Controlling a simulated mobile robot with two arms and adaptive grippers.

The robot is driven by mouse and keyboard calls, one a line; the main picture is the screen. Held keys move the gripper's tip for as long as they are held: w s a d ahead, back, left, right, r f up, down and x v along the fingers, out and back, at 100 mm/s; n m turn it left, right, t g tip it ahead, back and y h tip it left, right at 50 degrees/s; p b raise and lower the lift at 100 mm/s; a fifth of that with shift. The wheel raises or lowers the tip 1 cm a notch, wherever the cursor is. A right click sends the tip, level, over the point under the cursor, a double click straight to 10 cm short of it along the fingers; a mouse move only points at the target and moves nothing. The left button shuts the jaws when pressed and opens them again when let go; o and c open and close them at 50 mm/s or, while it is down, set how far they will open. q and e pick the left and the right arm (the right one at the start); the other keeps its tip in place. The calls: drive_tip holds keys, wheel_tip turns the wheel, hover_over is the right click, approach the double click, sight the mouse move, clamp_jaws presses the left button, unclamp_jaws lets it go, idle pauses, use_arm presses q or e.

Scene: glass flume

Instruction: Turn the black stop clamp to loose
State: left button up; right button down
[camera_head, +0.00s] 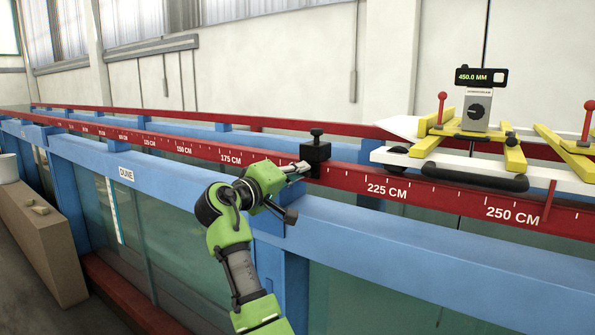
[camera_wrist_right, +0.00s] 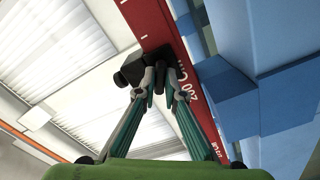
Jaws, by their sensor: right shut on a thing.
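The black stop clamp (camera_head: 316,151) sits on the red rail (camera_head: 275,159) around the 200 cm mark, with a round knob on top. It also shows in the right wrist view (camera_wrist_right: 157,50). My right gripper (camera_head: 303,168) reaches it from the near left side. In the wrist view the two fingers of my right gripper (camera_wrist_right: 161,72) are shut on a small dark part at the clamp's near face. The fingers hide most of that part, so its turn angle cannot be read. My left gripper is not in view.
A white carriage (camera_head: 545,172) with yellow brackets (camera_head: 425,146), red-knobbed levers and a gauge reading 450.0 MM (camera_head: 481,77) stands on the rails to the right. The blue flume frame (camera_head: 350,222) runs below the rail. A brown box (camera_head: 40,235) stands at far left.

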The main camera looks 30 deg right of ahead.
drive_tip(key=shift+d+r, duration=0.1)
drive_tip(key=shift+r, duration=0.1)
drive_tip(key=c, duration=2.1)
unclamp_jaws()
drive_tip(key=shift+c, duration=0.2)
drive_tip(key=shift+d+f, duration=0.15)
drive_tip(key=shift+d, duration=0.05)
drive_tip(key=shift+a, duration=0.15)
drive_tip(key=v, duration=1.1)
drive_tip(key=shift+s+a, duration=0.15)
drive_tip(key=shift+a, duration=0.25)
